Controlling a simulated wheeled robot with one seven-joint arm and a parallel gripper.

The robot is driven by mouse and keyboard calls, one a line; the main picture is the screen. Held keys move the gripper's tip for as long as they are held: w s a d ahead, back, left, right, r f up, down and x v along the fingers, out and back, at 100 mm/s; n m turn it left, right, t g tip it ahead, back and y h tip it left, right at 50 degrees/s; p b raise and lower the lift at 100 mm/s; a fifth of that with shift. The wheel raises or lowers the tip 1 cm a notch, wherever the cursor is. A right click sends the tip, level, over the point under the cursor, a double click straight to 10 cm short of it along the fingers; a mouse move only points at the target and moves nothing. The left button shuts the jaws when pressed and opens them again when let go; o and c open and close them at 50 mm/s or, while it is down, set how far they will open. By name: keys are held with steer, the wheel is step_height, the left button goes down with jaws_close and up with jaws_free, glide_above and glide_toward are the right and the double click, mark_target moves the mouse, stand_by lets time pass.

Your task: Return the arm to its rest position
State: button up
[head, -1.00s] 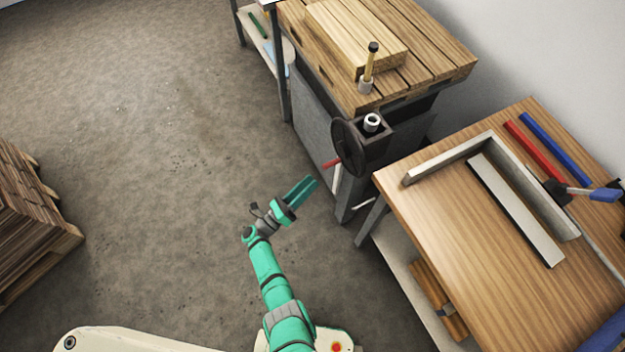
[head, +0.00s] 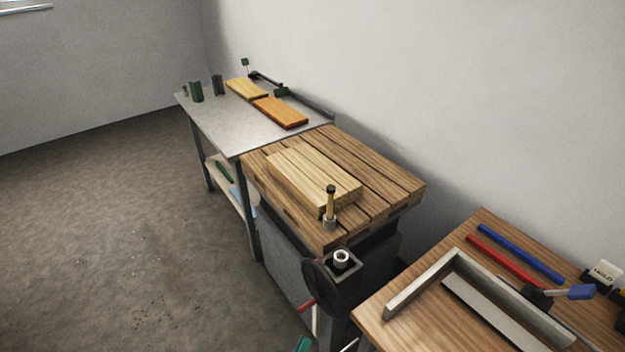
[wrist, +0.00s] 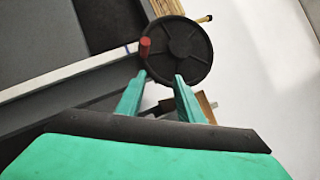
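My gripper (wrist: 160,76) shows in the wrist view with its two teal fingers apart and nothing between them. Beyond the fingertips is a black handwheel (wrist: 180,50) with a red knob; I cannot tell how far off it is. In the head view only a small teal tip of my arm's end (head: 303,344) shows at the bottom edge, below the vise. The rest of my arm is outside that view.
A wooden workbench (head: 395,185) carries a pale wood block (head: 300,175) and the vise with its handwheel (head: 322,287). A metal table (head: 215,125) with boards stands behind. A wooden table (head: 400,322) is at lower right. The floor at left is clear.

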steer(key=s+d+r+n+g+y, duration=0.1)
steer(key=s+r+n+y, duration=0.3)
steer(key=s+r+n, duration=0.6)
steer(key=s+d+r+n+g+y, duration=0.2)
steer(key=s+r+n+y, duration=0.3)
steer(key=s+r+n, duration=0.5)
steer(key=s+n+g, duration=0.1)
steer(key=s+n, duration=0.6)
steer(key=s, duration=0.1)
steer(key=shift+s+r+n+g, duration=0.3)
steer(key=shift+s+n, duration=0.1)
